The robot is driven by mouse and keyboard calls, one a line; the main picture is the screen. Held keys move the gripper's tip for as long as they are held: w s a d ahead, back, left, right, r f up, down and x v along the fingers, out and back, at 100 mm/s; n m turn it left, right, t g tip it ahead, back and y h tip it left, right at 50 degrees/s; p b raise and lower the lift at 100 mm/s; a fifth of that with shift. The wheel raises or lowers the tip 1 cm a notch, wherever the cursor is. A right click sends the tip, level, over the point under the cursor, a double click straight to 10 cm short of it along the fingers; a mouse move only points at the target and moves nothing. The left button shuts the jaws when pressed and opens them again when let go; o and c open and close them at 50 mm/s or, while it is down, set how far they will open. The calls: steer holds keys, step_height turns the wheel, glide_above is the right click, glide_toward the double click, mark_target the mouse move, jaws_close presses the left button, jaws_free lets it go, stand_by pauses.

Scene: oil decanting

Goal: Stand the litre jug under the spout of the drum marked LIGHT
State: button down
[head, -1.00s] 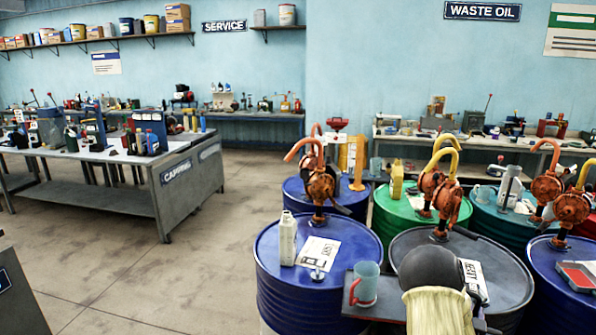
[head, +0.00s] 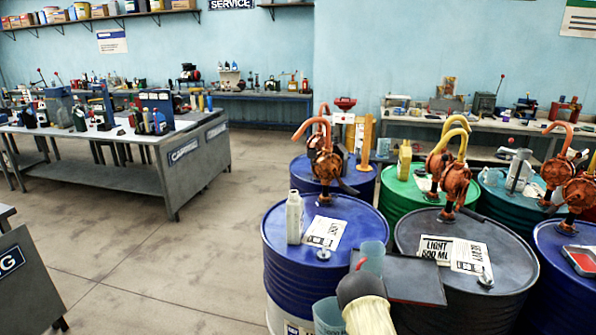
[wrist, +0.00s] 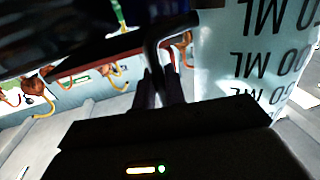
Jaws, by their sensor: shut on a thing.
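My gripper (wrist: 159,82) is shut on the dark handle of a translucent pale-blue jug (wrist: 250,50), upside down in the wrist view, with several "ML" marks partly cut off. In the head view this jug (head: 327,316) appears at the bottom edge, left of my wrist; my fingers are hidden there. A second teal jug (head: 373,256) stands farther back at the left end of a dark tray (head: 415,280), partly hidden by my wrist. A front blue drum (head: 282,250) carries a paper reading LIGHT (head: 326,233) and an orange pump (head: 325,165) with a curved spout.
A white bottle (head: 294,218) stands on the blue drum. Right of it, a dark drum (head: 510,245) carries a card reading LIGHT 500 ML (head: 435,249) beside a HEAVY paper. More drums stand behind and right. Open floor (head: 170,265) lies to the left.

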steer(key=shift+n+y, duration=0.4)
steer(key=shift+y, duration=0.2)
steer(key=a+f, duration=0.1)
steer(key=a, duration=0.1)
steer(key=a+f, duration=0.2)
steer(key=shift+w+a+f, duration=0.15)
steer(key=shift+a+f, duration=0.05)
steer(key=shift+a, duration=0.2)
steer(key=shift+w+d+r, duration=0.1)
steer(key=shift+r, duration=0.25)
steer(key=s+f, duration=0.3)
steer(key=s, duration=0.5)
steer(key=shift+s+f, duration=0.2)
steer(key=shift+s, duration=0.2)
stand_by(0.4)
